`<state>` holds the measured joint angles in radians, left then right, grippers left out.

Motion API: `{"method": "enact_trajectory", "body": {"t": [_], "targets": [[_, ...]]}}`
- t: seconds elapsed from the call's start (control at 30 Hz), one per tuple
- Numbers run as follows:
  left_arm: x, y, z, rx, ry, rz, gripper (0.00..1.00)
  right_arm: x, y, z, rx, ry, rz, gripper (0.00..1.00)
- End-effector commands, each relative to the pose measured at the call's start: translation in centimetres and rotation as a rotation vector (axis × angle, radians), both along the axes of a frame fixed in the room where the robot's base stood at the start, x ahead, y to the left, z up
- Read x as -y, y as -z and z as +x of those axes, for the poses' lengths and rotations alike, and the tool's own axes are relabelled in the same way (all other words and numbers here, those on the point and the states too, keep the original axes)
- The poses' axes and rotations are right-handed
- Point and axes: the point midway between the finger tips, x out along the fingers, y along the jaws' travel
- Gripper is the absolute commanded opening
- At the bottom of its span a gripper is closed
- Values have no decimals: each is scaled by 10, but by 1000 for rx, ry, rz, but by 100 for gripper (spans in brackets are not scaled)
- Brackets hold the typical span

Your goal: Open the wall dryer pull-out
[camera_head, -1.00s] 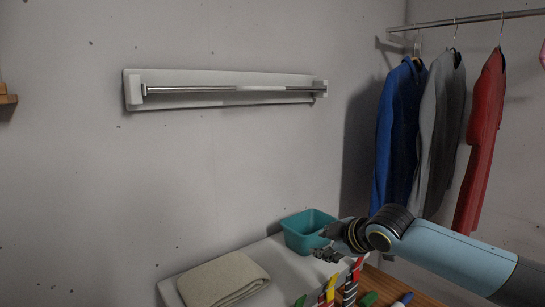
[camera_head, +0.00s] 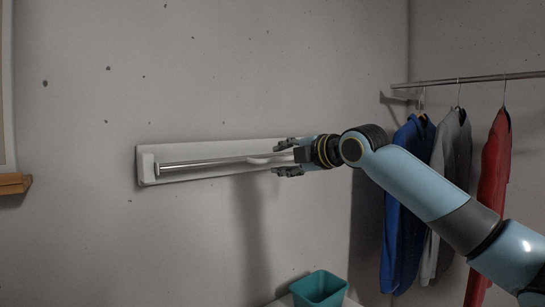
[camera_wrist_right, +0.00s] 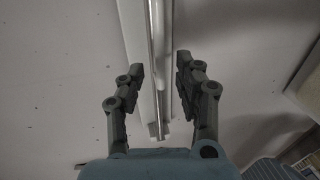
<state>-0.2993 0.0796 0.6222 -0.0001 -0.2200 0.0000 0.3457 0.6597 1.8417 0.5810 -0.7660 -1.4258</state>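The wall dryer (camera_head: 220,147) is a long white plate on the wall with a silver front bar (camera_head: 205,163), and it appears folded flat against the wall. My right gripper (camera_head: 280,157) is at the right part of the dryer, hiding its right end. In the right wrist view my right gripper (camera_wrist_right: 160,65) is open, with one finger to each side of the silver bar (camera_wrist_right: 155,25). The white plate (camera_wrist_right: 133,15) lies behind the bar. I see gaps between fingers and bar; the depth between them is hard to judge. My left gripper is not in view.
A teal bin (camera_head: 318,290) stands low, below my right arm. Blue (camera_head: 405,200), grey (camera_head: 450,150) and red (camera_head: 492,170) garments hang from a rail (camera_head: 460,80) at the right, partly behind my arm. A wooden ledge (camera_head: 14,184) is at the far left. The wall below the dryer is clear.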

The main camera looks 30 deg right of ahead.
Motion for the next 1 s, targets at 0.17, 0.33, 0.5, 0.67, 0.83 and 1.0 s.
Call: {"method": "enact_trajectory", "body": {"t": [0.17,0.33,0.5,0.67,0.83,1.0], "targets": [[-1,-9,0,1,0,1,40,-2,4,29,0,1,4,34],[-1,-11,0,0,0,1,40,-3,8,40,0,0,0,34],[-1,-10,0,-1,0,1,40,-4,9,41,-1,0,-1,34],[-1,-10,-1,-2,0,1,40,-3,9,41,-1,0,-1,28],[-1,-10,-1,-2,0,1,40,-3,9,41,-1,0,-1,6],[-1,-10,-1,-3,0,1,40,-3,9,41,-1,1,-1,0]]}}
